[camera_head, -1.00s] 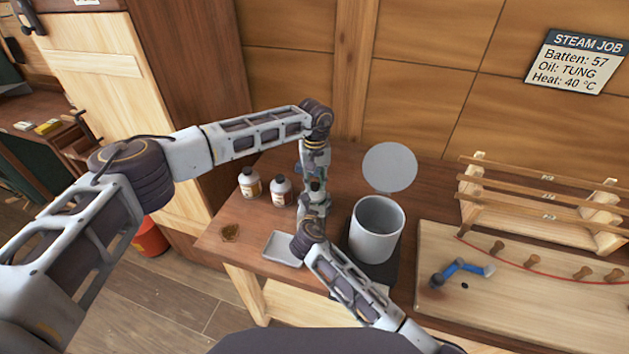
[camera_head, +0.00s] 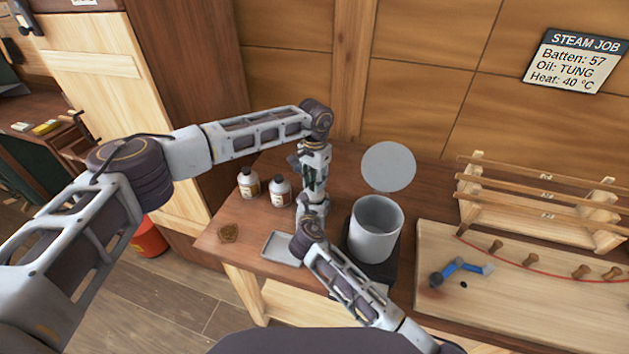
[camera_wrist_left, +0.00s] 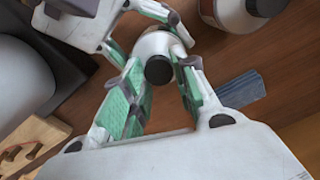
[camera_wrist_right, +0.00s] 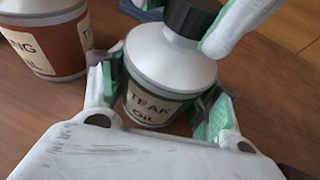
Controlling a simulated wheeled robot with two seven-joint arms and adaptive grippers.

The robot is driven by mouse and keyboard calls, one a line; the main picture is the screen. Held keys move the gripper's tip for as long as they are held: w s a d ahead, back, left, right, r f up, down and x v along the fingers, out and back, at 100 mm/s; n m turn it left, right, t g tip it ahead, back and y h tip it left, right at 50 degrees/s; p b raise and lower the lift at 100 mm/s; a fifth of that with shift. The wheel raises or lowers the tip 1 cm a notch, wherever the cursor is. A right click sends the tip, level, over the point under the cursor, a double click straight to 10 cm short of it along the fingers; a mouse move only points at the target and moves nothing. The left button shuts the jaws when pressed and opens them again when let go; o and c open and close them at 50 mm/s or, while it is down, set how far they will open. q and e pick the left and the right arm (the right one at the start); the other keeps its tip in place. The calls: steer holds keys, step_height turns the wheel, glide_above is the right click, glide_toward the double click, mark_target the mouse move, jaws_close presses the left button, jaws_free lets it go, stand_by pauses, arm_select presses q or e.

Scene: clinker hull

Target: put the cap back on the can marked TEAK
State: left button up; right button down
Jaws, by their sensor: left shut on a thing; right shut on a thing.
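The can marked TEAK (camera_wrist_right: 150,105) stands upright on the table in the right wrist view, with a green band around its label. My right gripper (camera_wrist_right: 165,110) is shut around its body. The black cap (camera_wrist_right: 190,18) is at the top of the can, over the neck; whether it is fully seated I cannot tell. My left gripper (camera_wrist_left: 160,75) is shut on the cap from above, and the cap also shows between its fingers in the left wrist view (camera_wrist_left: 158,70). In the head view my arms hide the TEAK can.
Two other capped cans (camera_head: 249,184) (camera_head: 280,191) stand close by on the left; one is red-banded (camera_wrist_right: 50,40). A shallow tray (camera_head: 282,249), a small brown item (camera_head: 228,233) and a large grey pot (camera_head: 376,229) with a raised round lid (camera_head: 389,166) are near. A batten rack (camera_head: 540,205) stands right.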

stand_by(0.3)
arm_select(q)
steer(key=o, duration=0.7)
steer(key=shift+r, duration=0.1)
steer(key=shift+r, duration=2.15)
steer(key=shift+f, duration=0.1)
steer(key=shift+c, duration=0.3)
